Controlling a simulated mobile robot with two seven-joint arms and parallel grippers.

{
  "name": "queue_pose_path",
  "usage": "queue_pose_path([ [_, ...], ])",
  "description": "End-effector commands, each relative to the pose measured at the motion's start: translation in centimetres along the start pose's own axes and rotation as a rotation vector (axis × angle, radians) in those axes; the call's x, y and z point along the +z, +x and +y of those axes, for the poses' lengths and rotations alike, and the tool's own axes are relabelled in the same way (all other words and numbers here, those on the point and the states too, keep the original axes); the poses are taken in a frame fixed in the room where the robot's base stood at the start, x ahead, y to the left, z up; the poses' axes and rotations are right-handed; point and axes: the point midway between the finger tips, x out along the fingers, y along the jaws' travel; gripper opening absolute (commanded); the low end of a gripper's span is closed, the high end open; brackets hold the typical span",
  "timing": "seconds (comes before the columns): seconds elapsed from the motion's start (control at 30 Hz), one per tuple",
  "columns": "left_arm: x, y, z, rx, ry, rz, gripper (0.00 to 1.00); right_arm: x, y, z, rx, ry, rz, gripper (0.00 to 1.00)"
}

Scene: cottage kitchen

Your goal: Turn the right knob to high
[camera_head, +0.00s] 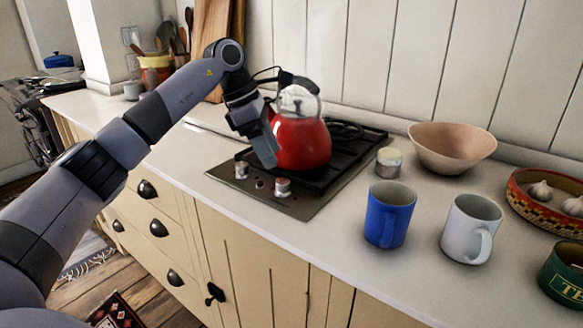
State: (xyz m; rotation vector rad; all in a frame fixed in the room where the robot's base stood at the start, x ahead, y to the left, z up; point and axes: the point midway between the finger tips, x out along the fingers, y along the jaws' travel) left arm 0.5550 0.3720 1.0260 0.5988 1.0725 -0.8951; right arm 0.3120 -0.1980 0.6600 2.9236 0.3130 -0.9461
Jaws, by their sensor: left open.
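The stove (308,207) is a dark hob set in the white counter. Two pale knobs stand on its front strip: the left knob (241,170) and the right knob (282,187). A red kettle (305,143) stands on the hob behind them. My left gripper (266,150) is open, pointing down above the front strip, just in front of the kettle. Its fingertips are above and between the two knobs and seem apart from both. The finger nearest me overlaps the kettle's left side in the picture. The knob markings are too small to read. My right gripper is not in view.
Right of the hob stand a small lidded jar (389,162), a pink bowl (452,147), a blue mug (389,214), a white mug (470,229), a garlic basket (548,201) and a green tin (563,275). Cutting boards (211,35) lean at the back left. Bare counter lies left of the hob.

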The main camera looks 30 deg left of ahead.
Motion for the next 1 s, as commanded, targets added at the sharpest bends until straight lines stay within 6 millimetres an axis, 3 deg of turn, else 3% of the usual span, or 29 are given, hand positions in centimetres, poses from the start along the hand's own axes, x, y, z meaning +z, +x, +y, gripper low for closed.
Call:
queue_pose_path([
  [0.43,0.0,6.1,-0.1,-0.003,0.001,0.0,0.59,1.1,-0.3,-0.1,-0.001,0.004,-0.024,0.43],
  [0.8,0.1,6.9,-0.1,-0.001,0.001,-0.002,0.59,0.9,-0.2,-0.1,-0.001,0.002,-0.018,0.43],
  [0.83,0.1,6.9,-0.1,-0.001,0.001,-0.002,0.56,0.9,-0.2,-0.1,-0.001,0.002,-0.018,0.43],
  [1.0,0.1,6.9,-0.1,-0.002,0.001,-0.002,0.03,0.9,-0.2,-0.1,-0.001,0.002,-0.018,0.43],
])
